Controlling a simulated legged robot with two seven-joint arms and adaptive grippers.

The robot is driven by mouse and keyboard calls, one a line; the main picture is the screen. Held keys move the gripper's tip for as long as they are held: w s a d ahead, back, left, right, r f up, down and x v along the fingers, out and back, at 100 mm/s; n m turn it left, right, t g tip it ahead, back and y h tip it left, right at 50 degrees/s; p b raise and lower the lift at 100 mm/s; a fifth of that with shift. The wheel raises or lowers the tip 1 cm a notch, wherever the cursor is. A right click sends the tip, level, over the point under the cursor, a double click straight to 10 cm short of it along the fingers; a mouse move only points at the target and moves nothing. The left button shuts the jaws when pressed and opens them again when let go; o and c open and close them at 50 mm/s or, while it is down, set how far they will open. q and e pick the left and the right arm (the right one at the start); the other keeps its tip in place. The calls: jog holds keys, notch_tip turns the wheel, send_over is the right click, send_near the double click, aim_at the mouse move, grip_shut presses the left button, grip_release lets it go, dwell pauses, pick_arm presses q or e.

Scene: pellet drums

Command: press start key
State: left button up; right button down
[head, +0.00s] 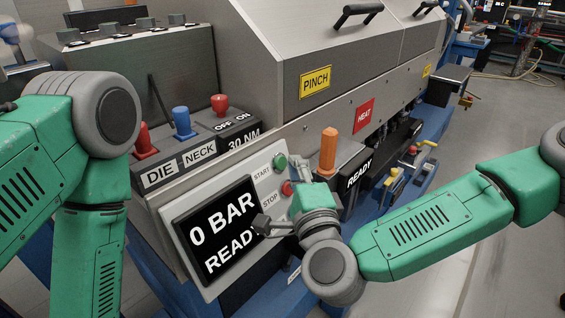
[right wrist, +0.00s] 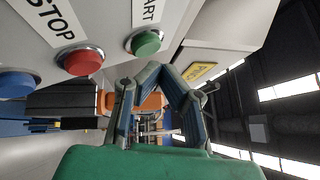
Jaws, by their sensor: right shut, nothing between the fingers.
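The green START key (head: 281,161) sits on the tilted light panel, with the red STOP key (head: 287,188) below it. In the right wrist view, the START key (right wrist: 146,42) stands out from the panel beside the red STOP key (right wrist: 84,61). My right gripper (head: 297,164) is close to the START key, just right of it in the head view. In the right wrist view its fingers (right wrist: 160,72) are shut and empty, with tips near the key; contact cannot be told.
A display (head: 222,232) reads "0 BAR READY". Red and blue levers (head: 182,122) stand behind the panel. An orange handle (head: 328,150) rises close to my right gripper. A blue key (right wrist: 16,84) is beside STOP. Open floor lies at the right.

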jog(key=shift+w+a, duration=0.1)
jog(key=shift+a, duration=0.05)
jog(key=shift+w+a+f, duration=0.1)
jog(key=shift+a, duration=0.1)
dwell(0.3)
jog(key=shift+w+a+f, duration=0.1)
jog(key=shift+w+a, duration=0.15)
jog(key=shift+a, duration=0.05)
dwell(0.7)
jog(key=shift+d, duration=0.1)
jog(key=shift+s+d+r, duration=0.25)
jog(key=shift+s+d, duration=0.25)
jog(key=shift+d, duration=0.05)
jog(key=shift+p, duration=0.3)
jog(key=s+d, duration=0.1)
jog(key=d+r+p, duration=0.1)
jog(key=s+d+p, duration=0.1)
jog(key=shift+s+d+r, duration=0.35)
jog(key=shift+d, duration=0.05)
